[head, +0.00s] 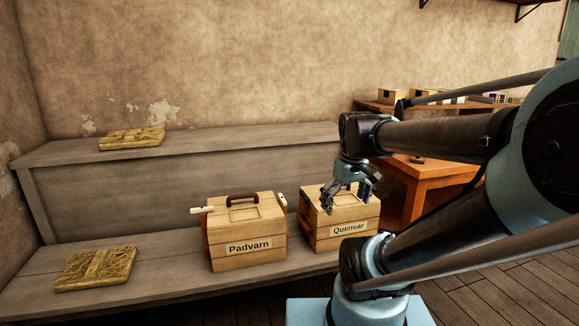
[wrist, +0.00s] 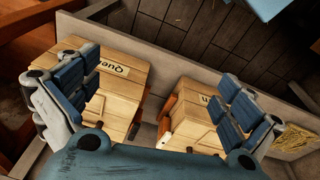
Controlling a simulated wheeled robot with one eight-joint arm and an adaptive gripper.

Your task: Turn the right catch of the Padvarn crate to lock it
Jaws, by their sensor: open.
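The Padvarn crate (head: 247,246) is a pale wooden box with a dark lid handle, standing on the low grey bench. Its right catch (head: 281,196) barely shows past the right edge in the head view. In the wrist view, an orange-brown part and a pale stub of this catch (wrist: 167,108) show on the crate's side facing the Quenvar crate. The left catch (head: 202,210) has a pale handle sticking out leftward. My gripper (head: 348,194) is open and empty above the Quenvar crate, right of the Padvarn crate. It is apart from the catch.
The Quenvar crate (head: 342,245) stands close to the right, with a narrow gap between the crates. A straw-coloured slab (head: 95,268) lies on the bench at left, another (head: 132,138) on the upper ledge. An orange table (head: 425,180) stands behind my arm.

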